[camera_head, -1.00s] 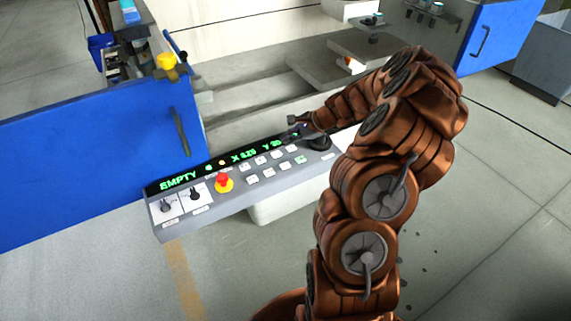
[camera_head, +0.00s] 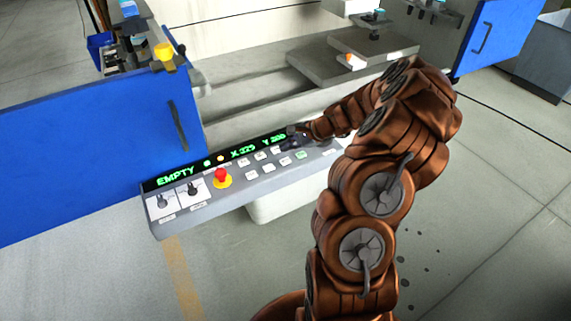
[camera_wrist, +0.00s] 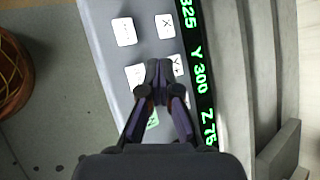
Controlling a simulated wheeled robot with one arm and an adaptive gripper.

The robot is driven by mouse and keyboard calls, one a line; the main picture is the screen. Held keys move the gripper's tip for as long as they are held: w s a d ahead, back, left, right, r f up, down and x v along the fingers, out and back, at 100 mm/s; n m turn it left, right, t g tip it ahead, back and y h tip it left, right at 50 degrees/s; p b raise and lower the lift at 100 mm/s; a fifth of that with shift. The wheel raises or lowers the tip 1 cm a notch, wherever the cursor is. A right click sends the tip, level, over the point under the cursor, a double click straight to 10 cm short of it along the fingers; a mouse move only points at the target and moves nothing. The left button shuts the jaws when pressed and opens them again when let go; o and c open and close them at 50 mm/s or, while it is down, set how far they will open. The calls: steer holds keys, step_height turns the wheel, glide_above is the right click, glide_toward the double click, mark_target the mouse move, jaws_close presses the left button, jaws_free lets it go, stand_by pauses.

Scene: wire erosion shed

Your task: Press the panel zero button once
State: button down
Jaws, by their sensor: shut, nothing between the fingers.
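The grey control panel (camera_head: 262,190) has a green-lit display strip (camera_head: 225,156) reading EMPTY, X 325, Y 300; the wrist view adds a Z value (camera_wrist: 208,127). Below it are several white buttons, one marked X (camera_wrist: 166,25) and one seemingly marked Y (camera_wrist: 178,64). A green-marked button (camera_head: 301,155) also shows. I cannot read which button is zero. My gripper (camera_head: 284,146) is shut and empty over the right part of the button rows. In the wrist view its fingertips (camera_wrist: 159,68) lie between the Y button and a white button (camera_wrist: 134,76). Contact cannot be told.
A red emergency stop (camera_head: 222,175) on a yellow base and two rotary switches (camera_head: 192,189) sit on the panel's left. Blue machine doors (camera_head: 90,150) stand to the left and far right. The machine's grey bed (camera_head: 250,100) lies behind the panel.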

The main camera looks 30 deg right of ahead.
mark_target(287, 161)
steer(key=shift+f+b, duration=0.6)
steer(key=shift+f, duration=0.85)
steer(key=shift+f, duration=0.15)
steer(key=shift+f, duration=0.25)
steer(key=shift+f+b, duration=0.4)
steer(key=shift+b, duration=0.1)
stand_by(0.9)
steer(key=shift+r, duration=0.1)
steer(key=shift+r+p, duration=0.45)
steer(key=shift+r, duration=0.3)
steer(key=shift+r+p, duration=1.4)
steer(key=shift+r, duration=1.1)
